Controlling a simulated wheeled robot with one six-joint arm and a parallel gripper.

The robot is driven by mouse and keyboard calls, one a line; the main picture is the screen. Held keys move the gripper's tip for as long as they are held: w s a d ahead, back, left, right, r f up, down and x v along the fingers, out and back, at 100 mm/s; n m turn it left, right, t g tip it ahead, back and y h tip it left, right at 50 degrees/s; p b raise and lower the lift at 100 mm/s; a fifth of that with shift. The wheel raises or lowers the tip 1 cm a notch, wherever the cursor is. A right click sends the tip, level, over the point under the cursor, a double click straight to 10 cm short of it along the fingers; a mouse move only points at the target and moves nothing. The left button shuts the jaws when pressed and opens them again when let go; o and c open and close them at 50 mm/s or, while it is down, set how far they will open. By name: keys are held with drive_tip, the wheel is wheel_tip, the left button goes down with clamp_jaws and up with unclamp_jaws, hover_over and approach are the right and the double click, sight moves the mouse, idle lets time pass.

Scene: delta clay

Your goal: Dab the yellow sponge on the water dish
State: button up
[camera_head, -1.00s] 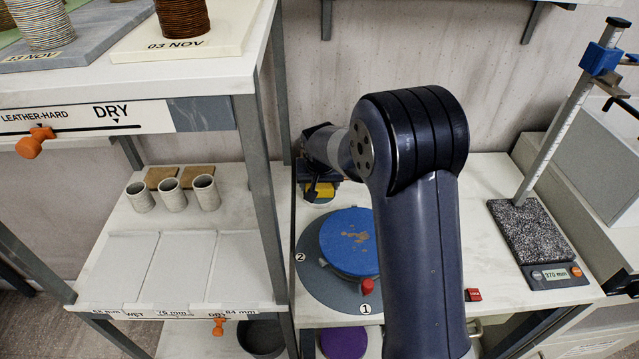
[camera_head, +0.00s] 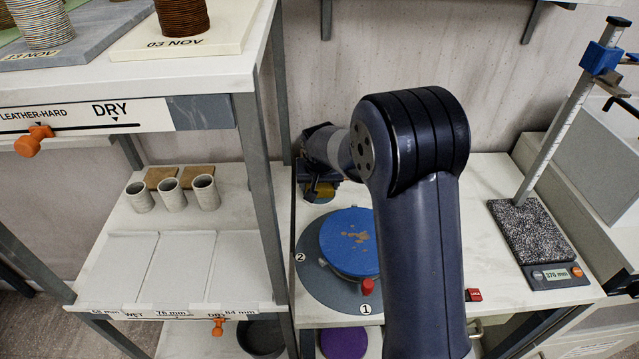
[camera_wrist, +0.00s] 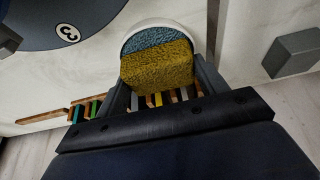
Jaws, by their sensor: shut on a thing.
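The yellow sponge (camera_wrist: 157,65) is held between the two fingers of my gripper (camera_wrist: 160,80) in the wrist view. The water dish (camera_wrist: 136,38), with a white rim and a blue-grey textured inside, lies just beyond and partly under the sponge. The sponge overlaps the dish; I cannot tell for sure whether it touches the water. In the head view my gripper (camera_head: 318,182) points down at the back left of the work table, and a dark yellow patch of the sponge (camera_head: 320,195) shows below it. The arm hides part of this area.
A blue disc (camera_head: 345,240) sits on a grey numbered wheel (camera_head: 318,288) just in front. A shelf (camera_head: 195,235) with three grey cups stands at the left. A scale with a dark slab (camera_head: 528,228) is at the right. A grey block (camera_wrist: 292,52) shows in the wrist view.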

sight(320, 186)
drive_tip(key=shift+r+p, duration=2.15)
drive_tip(key=shift+r, duration=1.4)
drive_tip(key=shift+f, duration=0.1)
